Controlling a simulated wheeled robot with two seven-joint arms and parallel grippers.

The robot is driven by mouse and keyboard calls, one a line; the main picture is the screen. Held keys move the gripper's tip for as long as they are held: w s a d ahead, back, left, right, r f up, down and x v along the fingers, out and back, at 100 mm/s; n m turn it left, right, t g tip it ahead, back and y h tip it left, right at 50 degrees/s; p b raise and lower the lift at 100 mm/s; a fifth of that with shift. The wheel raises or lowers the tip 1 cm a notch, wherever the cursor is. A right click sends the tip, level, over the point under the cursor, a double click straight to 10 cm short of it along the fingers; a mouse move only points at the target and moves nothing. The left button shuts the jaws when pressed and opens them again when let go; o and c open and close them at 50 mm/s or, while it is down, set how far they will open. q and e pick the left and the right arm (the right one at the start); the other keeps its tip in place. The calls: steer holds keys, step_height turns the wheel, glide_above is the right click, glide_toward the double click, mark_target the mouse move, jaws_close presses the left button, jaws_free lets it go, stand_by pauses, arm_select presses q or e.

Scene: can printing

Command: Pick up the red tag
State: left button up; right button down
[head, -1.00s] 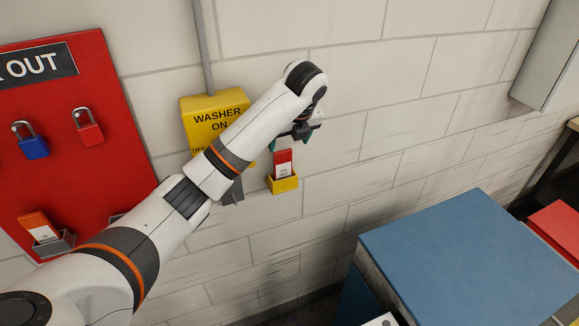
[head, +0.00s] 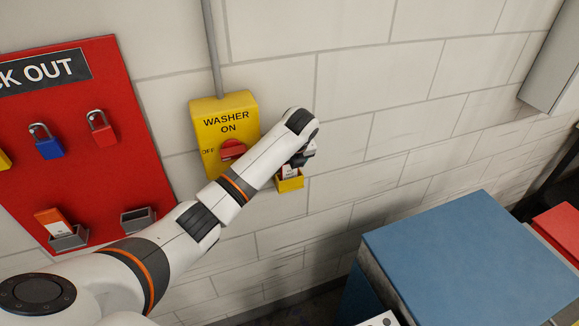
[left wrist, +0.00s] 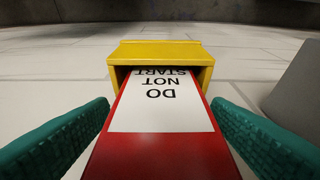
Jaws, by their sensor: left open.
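The red tag (left wrist: 160,150) has a white label reading "DO NOT START" and sits in a small yellow holder (left wrist: 160,50) on the wall. In the head view the holder (head: 290,184) is low beside the washer switch, and only a bit of the tag's white label shows above it. My left gripper (head: 300,160) is at the tag, mostly hidden by its own wrist. In the left wrist view its two green fingers (left wrist: 160,140) are open, one on each side of the tag, with a small gap at each side. My right gripper is not in view.
The yellow washer switch box (head: 225,122) with a red knob (head: 232,149) is just left of the holder. A red lock-out board (head: 85,165) with padlocks and an orange tag (head: 54,222) is further left. A blue-topped box (head: 470,255) stands at lower right.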

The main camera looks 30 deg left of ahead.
arm_select(q)
steer(key=c, duration=1)
steer(key=shift+c, duration=0.2)
steer(key=shift+r, duration=0.15)
